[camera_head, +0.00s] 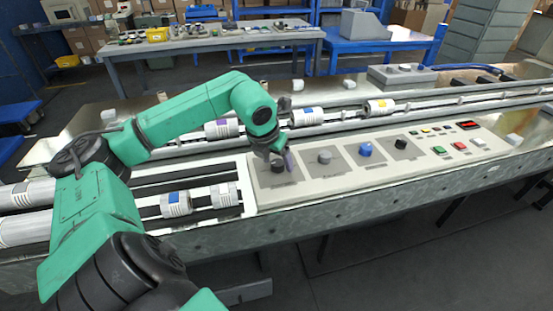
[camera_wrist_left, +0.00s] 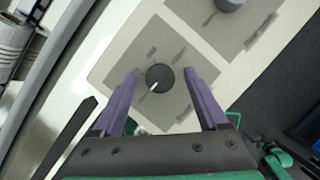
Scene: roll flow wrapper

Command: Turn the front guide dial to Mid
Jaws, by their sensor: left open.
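A dark round dial (camera_wrist_left: 159,78) with a white pointer line sits on a grey square plate at the left end of the control panel. It also shows in the head view (camera_head: 277,164), partly hidden by my left gripper (camera_head: 282,158). In the left wrist view the pointer points to the lower left, and small marks around the dial are too small to read. My left gripper (camera_wrist_left: 160,75) is open, with its two purple fingers on either side of the dial and visible gaps to it. My right gripper is not in view.
A grey dial (camera_head: 324,157), a blue dial (camera_head: 365,150) and a black dial (camera_head: 400,143) stand further right on the panel (camera_head: 345,182). Push buttons lie beyond them. White rolls, such as one with a blue band (camera_head: 176,204), lie on rails to the left.

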